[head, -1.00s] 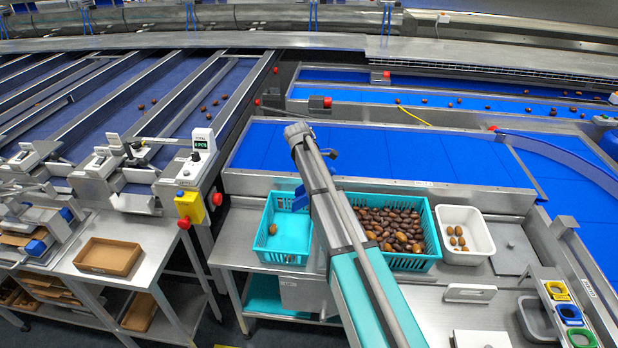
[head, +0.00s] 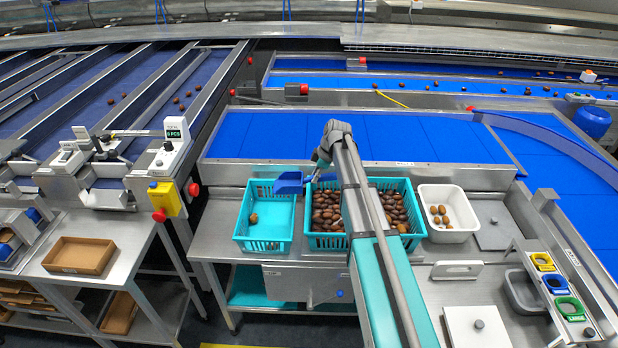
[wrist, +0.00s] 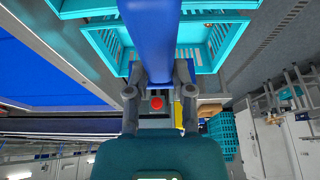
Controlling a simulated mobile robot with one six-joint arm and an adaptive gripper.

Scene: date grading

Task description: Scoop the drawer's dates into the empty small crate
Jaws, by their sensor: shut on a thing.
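My gripper (wrist: 158,88) is shut on the handle of a blue scoop (head: 289,182); the scoop fills the upper middle of the wrist view (wrist: 152,40). In the head view, the scoop is at the back edges of the two turquoise crates, and my gripper (head: 318,168) is beside it, partly hidden by my arm. I cannot tell whether the scoop holds anything. The small turquoise crate (head: 270,244) on the left holds one brown date (head: 253,218). The larger turquoise crate (head: 330,241) is full of dates (head: 328,212), partly behind my arm. A metal drawer-like box (head: 300,284) hangs under the table.
A white tub (head: 432,234) with several dates stands right of the larger crate. A blue conveyor (head: 270,140) runs behind the crates. A scale display (head: 174,132) and yellow box (head: 164,197) stand left. Yellow, blue and green holders (head: 556,283) are at right.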

